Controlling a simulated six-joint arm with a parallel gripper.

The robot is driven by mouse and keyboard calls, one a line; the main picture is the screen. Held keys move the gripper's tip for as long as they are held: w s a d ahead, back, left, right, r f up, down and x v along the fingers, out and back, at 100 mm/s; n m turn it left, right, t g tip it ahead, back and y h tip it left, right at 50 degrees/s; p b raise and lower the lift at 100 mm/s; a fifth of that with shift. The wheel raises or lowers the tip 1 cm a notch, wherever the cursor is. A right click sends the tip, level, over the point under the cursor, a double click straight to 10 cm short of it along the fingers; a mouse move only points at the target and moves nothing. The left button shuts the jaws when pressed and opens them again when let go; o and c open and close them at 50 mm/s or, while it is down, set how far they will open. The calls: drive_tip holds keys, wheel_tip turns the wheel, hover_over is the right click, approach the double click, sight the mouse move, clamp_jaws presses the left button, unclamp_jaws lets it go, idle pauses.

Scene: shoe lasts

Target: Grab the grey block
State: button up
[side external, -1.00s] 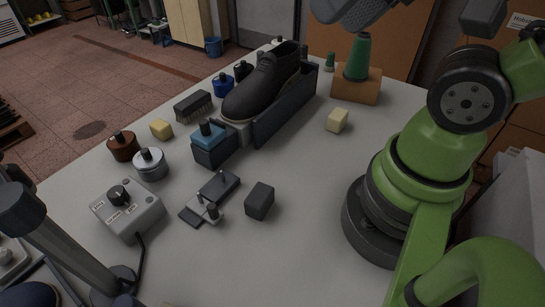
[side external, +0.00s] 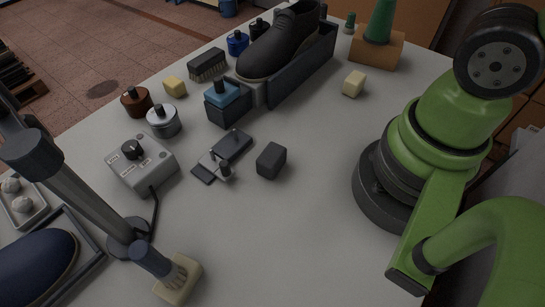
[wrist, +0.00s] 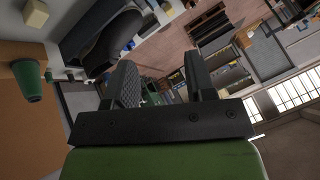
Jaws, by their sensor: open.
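The grey block (side external: 271,160) is a small dark grey cube on the grey table, right of the flat metal clamp plate in the side external view. My gripper (wrist: 160,84) shows in the wrist view with its two dark fingers apart and nothing between them. It points away across the room, with the table at the upper left of that view. The gripper is outside the side external view, and the block cannot be made out in the wrist view.
The clamp plate (side external: 222,157) and a grey control box (side external: 141,163) lie left of the block. A black shoe (side external: 279,42) stands in a dark holder (side external: 303,66) behind. A cream block (side external: 354,83) is at the back right. The table is clear in front of the block.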

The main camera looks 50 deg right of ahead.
drive_tip(key=o, duration=0.6)
drive_tip(key=n+g+h, duration=0.2)
drive_tip(key=n+g, duration=0.3)
drive_tip(key=g, duration=0.2)
hover_over(272, 153)
wheel_tip(272, 153, down, 19)
drive_tip(key=shift+s+f, duration=0.1)
drive_tip(key=shift+f, duration=0.35)
wheel_tip(272, 153, down, 4)
drive_tip(key=shift+f, duration=3.05)
